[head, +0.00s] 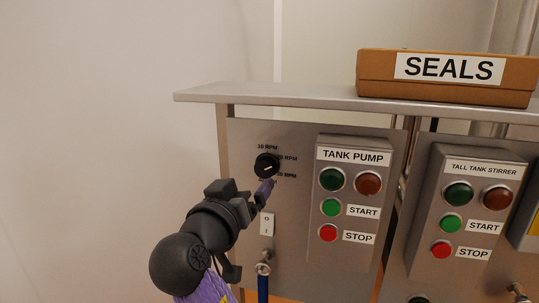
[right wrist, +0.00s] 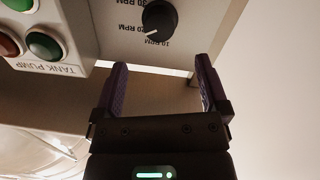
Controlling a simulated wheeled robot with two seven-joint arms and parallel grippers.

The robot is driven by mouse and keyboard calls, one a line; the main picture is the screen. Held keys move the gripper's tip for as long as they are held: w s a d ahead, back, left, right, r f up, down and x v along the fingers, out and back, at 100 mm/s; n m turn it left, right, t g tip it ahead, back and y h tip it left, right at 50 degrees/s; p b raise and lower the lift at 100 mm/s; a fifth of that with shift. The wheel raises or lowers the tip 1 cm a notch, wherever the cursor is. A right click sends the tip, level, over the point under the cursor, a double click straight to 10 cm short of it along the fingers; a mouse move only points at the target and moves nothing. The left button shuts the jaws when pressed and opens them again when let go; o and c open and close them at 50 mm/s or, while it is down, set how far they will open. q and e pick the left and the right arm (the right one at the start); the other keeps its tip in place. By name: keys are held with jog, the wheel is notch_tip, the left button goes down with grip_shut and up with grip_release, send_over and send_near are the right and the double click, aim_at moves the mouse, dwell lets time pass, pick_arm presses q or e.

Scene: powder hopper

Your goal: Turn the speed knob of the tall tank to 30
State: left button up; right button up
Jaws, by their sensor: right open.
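A round black speed knob (head: 267,165) with a white mark sits on the steel panel, left of the TANK PUMP box. Labels for 10, 20 and 30 RPM run down its right side. In the right wrist view the knob (right wrist: 159,17) appears upside down, its mark pointing towards the 10 and 20 RPM labels; the exact setting is hard to read. My right gripper (head: 266,188) is just below the knob, apart from it. In the right wrist view my right gripper (right wrist: 162,70) is open and empty, its purple fingers pointing towards the knob. My left gripper is not in view.
The TANK PUMP box (head: 352,200) has lamps and buttons close to the knob's right. The TALL TANK STIRRER box (head: 468,205) stands further right. A SEALS box (head: 445,92) rests on the ledge (head: 290,96) above. A switch (head: 267,224) is below the knob. Free room lies left.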

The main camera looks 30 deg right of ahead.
aim_at(263, 169)
jog(key=x, duration=0.1)
jog(key=p+x, duration=0.1)
jog(key=x, duration=0.1)
jog(key=shift+r, duration=0.35)
jog(key=x, duration=0.2)
jog(key=p+x, duration=0.1)
jog(key=x, duration=0.1)
jog(key=shift+d+f, duration=0.15)
jog(key=shift+f, duration=0.1)
jog(key=shift+w+d+p, duration=0.2)
jog(key=shift+w+p, duration=0.1)
jog(key=shift+p, duration=0.05)
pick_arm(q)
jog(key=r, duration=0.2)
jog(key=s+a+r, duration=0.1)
pick_arm(e)
jog(key=shift+f, duration=0.1)
